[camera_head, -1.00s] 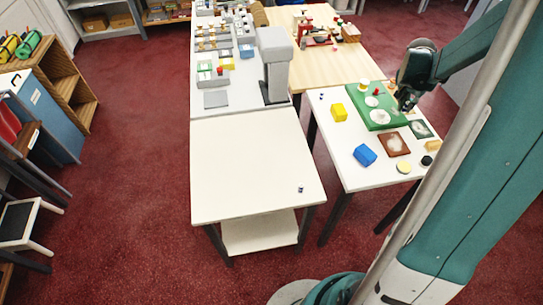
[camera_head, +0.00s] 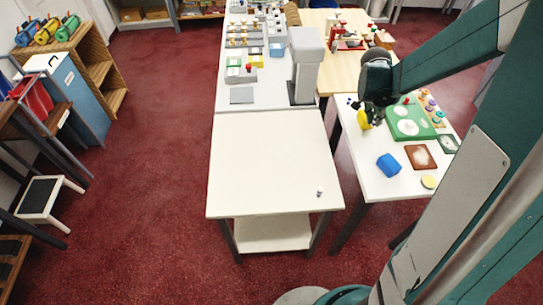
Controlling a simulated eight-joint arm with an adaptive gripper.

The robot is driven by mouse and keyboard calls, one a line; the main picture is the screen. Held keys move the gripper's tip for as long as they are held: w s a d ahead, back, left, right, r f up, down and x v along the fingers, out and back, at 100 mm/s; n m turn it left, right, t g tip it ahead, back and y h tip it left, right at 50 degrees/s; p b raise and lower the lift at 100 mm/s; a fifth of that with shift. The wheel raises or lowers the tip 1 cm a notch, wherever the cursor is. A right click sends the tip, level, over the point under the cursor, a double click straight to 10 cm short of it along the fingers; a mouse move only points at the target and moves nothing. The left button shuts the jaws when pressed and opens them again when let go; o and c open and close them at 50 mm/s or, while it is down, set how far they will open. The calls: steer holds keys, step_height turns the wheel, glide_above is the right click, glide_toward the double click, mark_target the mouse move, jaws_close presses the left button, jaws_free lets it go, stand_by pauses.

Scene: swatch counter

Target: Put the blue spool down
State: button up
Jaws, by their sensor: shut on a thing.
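My gripper (camera_head: 364,106) hangs at the left edge of the white right-hand table (camera_head: 372,184). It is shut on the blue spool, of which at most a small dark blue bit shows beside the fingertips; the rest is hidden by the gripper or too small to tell. A yellow block (camera_head: 364,121) shows just below the gripper and is partly covered by it. I cannot tell the gap between the gripper and the tabletop.
A green board (camera_head: 428,130) with white discs, spools on a rack (camera_head: 432,107), a blue block (camera_head: 388,165), a brown tile (camera_head: 420,146) and a yellow disc (camera_head: 428,182) occupy the right table. The front white table (camera_head: 265,165) is bare except for a small bottle-like item (camera_head: 320,191).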

steer(key=s+a, duration=0.2)
steer(key=a, duration=1)
steer(key=m+b, duration=0.1)
steer(key=b, duration=0.3)
glide_above(285, 197)
step_height(285, 197, down, 3)
steer(key=shift+s+a, duration=0.25)
steer(key=shift+a, duration=0.6)
steer(key=shift+f, duration=0.1)
steer(key=shift+f+b, duration=0.85)
steer(key=shift+f, duration=2)
steer(key=shift+f+b, duration=0.6)
steer(key=shift+f, duration=1.5)
